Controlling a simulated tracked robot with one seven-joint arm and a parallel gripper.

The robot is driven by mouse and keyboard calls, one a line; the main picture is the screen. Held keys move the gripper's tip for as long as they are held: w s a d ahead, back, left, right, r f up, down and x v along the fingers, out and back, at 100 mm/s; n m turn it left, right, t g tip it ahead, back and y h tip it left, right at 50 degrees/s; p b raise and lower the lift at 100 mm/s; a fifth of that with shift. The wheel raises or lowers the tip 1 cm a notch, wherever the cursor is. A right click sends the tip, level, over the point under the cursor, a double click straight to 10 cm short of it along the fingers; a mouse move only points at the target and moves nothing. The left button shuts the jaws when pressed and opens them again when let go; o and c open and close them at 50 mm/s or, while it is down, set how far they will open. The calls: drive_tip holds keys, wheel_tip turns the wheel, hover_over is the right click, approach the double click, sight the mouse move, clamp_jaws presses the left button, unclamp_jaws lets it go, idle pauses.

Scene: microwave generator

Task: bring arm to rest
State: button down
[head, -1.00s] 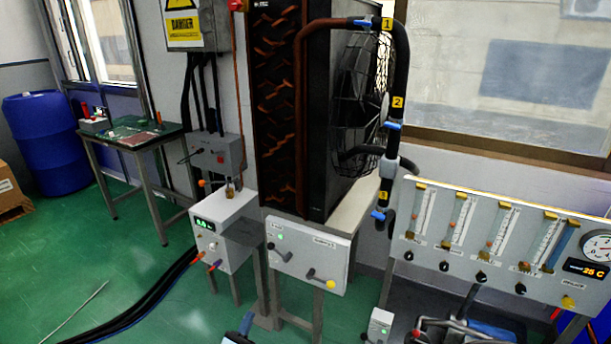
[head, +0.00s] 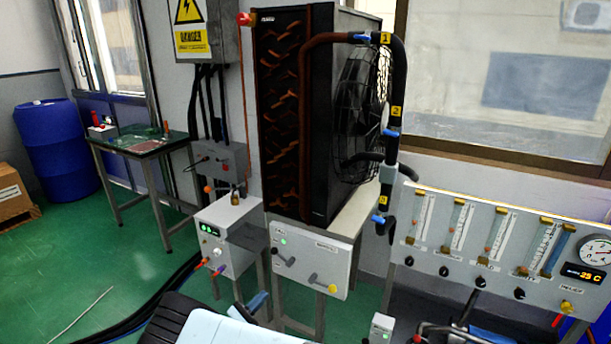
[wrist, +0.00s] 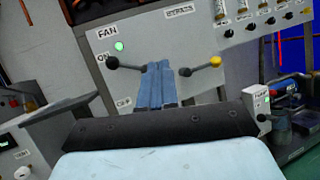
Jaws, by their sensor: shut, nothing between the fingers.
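My gripper (wrist: 156,72) shows in the wrist view as two blue fingers pressed together, shut and empty. Its tips are in front of the grey control panel (wrist: 150,45) marked FAN, between a black-knobbed lever (wrist: 112,62) on the left and a yellow-knobbed lever (wrist: 215,62) on the right. I cannot tell whether they touch the panel. In the head view my gripper (head: 256,303) is low in the middle, below and left of the same panel (head: 312,262). My pale blue and black arm parts fill the bottom edge.
A white power box (head: 225,235) stands left of the panel. The black radiator and fan unit (head: 325,115) is above it. A flowmeter board (head: 495,240) is at the right, and a small grey box (head: 381,328) stands low beside it. Green floor (head: 90,265) is open at the left.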

drive_tip(key=w+d+r+m+g+y, duration=0.2)
drive_tip(key=d+r+m+g, duration=0.55)
drive_tip(key=r, duration=0.65)
drive_tip(key=w+d+r+m+g+y, duration=0.2)
drive_tip(key=d+r+m+g, duration=0.45)
drive_tip(key=d+r, duration=0.65)
drive_tip(key=s+d+r+m+g+y, duration=0.1)
drive_tip(key=s+d+r+m+y, duration=0.1)
drive_tip(key=s+d+r+y, duration=0.35)
drive_tip(key=s+d+r+m+g+y, duration=0.1)
drive_tip(key=s+d+r+y, duration=0.15)
drive_tip(key=d+r, duration=0.6)
drive_tip(key=s+d+r+m+t+y, duration=0.1)
drive_tip(key=s+r, duration=0.3)
drive_tip(key=s, duration=0.4)
drive_tip(key=s+d+r+m+t+y, duration=0.1)
drive_tip(key=s+r+m+t+y, duration=0.1)
drive_tip(key=s, duration=0.6)
drive_tip(key=s+d+r+m+t+y, duration=0.2)
drive_tip(key=s+r+m+t, duration=0.1)
drive_tip(key=s+r, duration=0.4)
drive_tip(key=shift+s+m, duration=0.65)
drive_tip(key=shift+m, duration=0.15)
